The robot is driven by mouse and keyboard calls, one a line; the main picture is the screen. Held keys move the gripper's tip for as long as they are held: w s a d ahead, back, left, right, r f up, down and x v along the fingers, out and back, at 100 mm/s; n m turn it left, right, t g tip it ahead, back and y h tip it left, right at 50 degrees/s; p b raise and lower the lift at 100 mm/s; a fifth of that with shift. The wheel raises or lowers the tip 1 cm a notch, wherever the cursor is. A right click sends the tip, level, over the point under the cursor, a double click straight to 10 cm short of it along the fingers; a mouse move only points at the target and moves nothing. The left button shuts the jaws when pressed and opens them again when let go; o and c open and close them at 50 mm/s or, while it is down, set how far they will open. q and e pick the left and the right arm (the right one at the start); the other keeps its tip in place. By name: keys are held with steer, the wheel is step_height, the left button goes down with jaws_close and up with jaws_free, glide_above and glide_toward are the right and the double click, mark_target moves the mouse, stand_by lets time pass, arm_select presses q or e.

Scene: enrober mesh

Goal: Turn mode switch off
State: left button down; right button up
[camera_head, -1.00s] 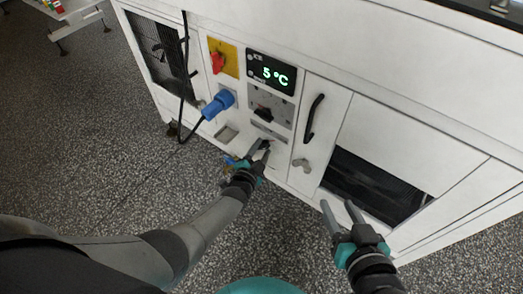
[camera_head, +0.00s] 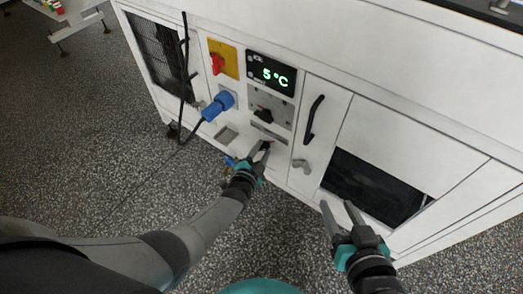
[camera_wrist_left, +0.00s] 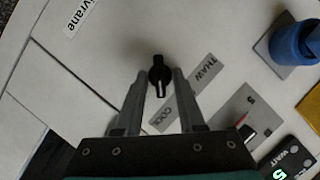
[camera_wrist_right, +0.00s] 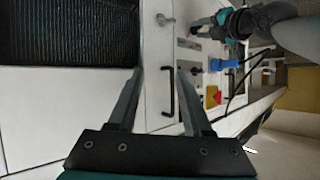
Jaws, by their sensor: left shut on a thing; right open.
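The mode switch is a black knob (camera_wrist_left: 159,75) with a white pointer line, on the white cabinet front. In the left wrist view its pointer runs down the picture, and a grey label strip (camera_wrist_left: 186,98) reading THAW and COOL lies to its right. My left gripper (camera_head: 264,147) has its fingers on either side of this knob and is shut on it; the fingers also show in the left wrist view (camera_wrist_left: 158,82). In the head view the fingers mostly hide the knob. My right gripper (camera_head: 337,208) is open and empty, in front of the cabinet's lower right.
Above are another black knob (camera_head: 264,114), a display (camera_head: 271,73) reading 5°C, a red switch (camera_head: 217,63) on a yellow plate and a blue plug (camera_head: 217,106) with a black cable. A black door handle (camera_head: 314,119) and a dark opening (camera_head: 373,187) are to the right.

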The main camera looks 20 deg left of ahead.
steer(key=shift+s, duration=0.1)
arm_select(q)
steer(key=shift+n, duration=0.3)
steer(key=shift+r+n+h, duration=0.1)
steer(key=shift+n+h, duration=0.2)
steer(key=shift+n, duration=0.1)
steer(key=shift+a+n+g+p, duration=0.1)
steer(key=shift+n+g+p, duration=0.2)
steer(key=shift+g, duration=0.1)
steer(key=shift+a+n+h, duration=0.1)
steer(key=shift+n+h, duration=0.4)
steer(key=shift+n+g, duration=0.3)
steer(key=shift+n+h+b, duration=0.6)
steer(key=shift+n+b, duration=0.05)
steer(key=shift+n, duration=0.05)
steer(key=shift+a+n+g+h+b, duration=0.1)
steer(key=shift+n+g+h+b, duration=0.35)
steer(key=shift+n, duration=0.15)
arm_select(e)
steer(key=shift+a+r+t+y, duration=0.4)
steer(key=shift+a+t, duration=0.15)
steer(key=shift+t, duration=0.1)
steer(key=shift+a+r+t+y, duration=0.3)
steer(key=shift+a+t+y, duration=0.1)
steer(key=shift+a+t, duration=0.2)
arm_select(q)
steer(key=shift+w, duration=0.1)
